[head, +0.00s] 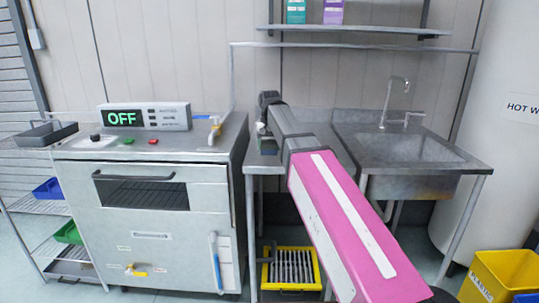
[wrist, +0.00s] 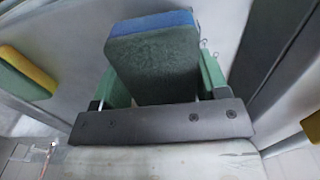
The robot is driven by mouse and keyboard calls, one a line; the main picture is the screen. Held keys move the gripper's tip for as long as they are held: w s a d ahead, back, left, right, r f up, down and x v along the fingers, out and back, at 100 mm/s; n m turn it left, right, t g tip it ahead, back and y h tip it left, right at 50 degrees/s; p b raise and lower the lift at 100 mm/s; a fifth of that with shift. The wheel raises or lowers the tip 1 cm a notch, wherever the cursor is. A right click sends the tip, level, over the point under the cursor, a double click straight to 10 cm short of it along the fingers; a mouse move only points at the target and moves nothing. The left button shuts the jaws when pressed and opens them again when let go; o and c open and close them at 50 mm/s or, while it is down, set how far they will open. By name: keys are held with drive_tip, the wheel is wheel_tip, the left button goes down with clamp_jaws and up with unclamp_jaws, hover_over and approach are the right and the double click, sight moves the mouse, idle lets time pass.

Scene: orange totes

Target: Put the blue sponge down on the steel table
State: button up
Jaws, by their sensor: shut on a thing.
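The blue sponge (wrist: 155,22) is in the wrist view, with a blue layer along its top edge and a dark green face toward the camera. My gripper (wrist: 158,82) is shut on it, with green fingers at both sides. In the head view my gripper (head: 265,130) is over the left part of the steel table (head: 325,140), near its back. The arm hides much of that part, and the sponge is hard to make out there. I cannot tell whether the sponge touches the table.
A yellow and green sponge (wrist: 27,72) is at the left in the wrist view. The sink (head: 405,150) with its tap (head: 390,100) is to the right of the arm. The oven-like machine (head: 150,205) stands left of the table. A shelf (head: 355,30) hangs above.

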sight(269, 160)
drive_tip(key=shift+f, duration=1.95)
drive_tip(key=o, duration=0.8)
drive_tip(key=shift+f, duration=0.15)
wheel_tip(269, 160, up, 12)
drive_tip(key=shift+r, duration=0.2)
